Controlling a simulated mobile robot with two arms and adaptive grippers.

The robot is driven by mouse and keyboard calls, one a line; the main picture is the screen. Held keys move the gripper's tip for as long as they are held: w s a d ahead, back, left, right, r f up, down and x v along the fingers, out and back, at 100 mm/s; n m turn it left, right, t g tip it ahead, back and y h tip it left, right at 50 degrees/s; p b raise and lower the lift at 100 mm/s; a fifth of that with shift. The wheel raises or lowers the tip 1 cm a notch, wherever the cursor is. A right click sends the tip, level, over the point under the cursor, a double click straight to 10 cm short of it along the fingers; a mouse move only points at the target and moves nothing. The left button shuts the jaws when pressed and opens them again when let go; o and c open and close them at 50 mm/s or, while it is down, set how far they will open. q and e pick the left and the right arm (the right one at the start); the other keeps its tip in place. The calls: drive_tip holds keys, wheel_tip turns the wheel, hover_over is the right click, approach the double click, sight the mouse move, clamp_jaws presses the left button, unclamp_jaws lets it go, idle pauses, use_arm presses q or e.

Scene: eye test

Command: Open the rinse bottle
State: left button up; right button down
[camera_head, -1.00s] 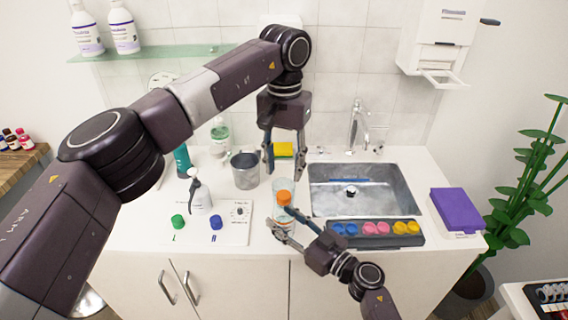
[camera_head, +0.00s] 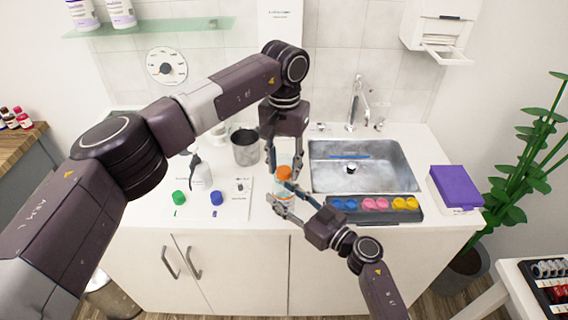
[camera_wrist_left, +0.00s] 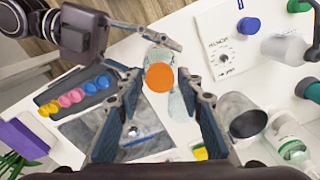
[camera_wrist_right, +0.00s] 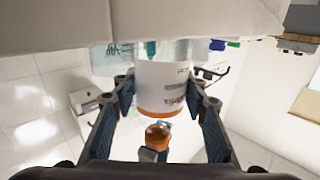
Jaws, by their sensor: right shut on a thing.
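The rinse bottle has an orange cap (camera_head: 284,172) and a white label with orange print, seen in the right wrist view (camera_wrist_right: 162,85). It stands on the counter just left of the sink. My right gripper (camera_head: 279,198) is shut on its body from the front. My left gripper (camera_head: 284,168) points down from above, open, with a finger on each side of the cap. In the left wrist view the cap (camera_wrist_left: 159,77) lies between the fingers (camera_wrist_left: 160,88) with gaps on both sides. The bottle's body is partly hidden by my right gripper in the head view.
The sink (camera_head: 400,180) lies right of the bottle, with a tray of colored cups (camera_head: 375,204) before it. A metal beaker (camera_head: 245,150), trigger bottle (camera_head: 200,176), green cap (camera_head: 179,197) and blue cap (camera_head: 216,198) stand left. Clear glassware (camera_wrist_left: 180,105) is close beside the bottle.

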use_arm(q)
clamp_jaws()
drive_tip(key=n, duration=0.7)
drive_tip(key=shift+n, duration=0.3)
drive_tip(key=n, duration=1)
drive_tip(key=shift+n, duration=0.4)
drive_tip(key=n, duration=0.3)
drive_tip(key=shift+r+n, duration=0.1)
drive_tip(key=shift+n, duration=0.2)
drive_tip(key=n, duration=0.7)
drive_tip(key=shift+w, duration=0.1)
drive_tip(key=n, duration=0.5)
drive_tip(key=shift+n, duration=0.3)
drive_tip(key=n, duration=1.2)
drive_tip(key=shift+a+n, duration=0.1)
drive_tip(key=shift+n, duration=0.2)
drive_tip(key=n, duration=0.6)
drive_tip(key=shift+r+n, duration=0.1)
drive_tip(key=shift+n, duration=0.3)
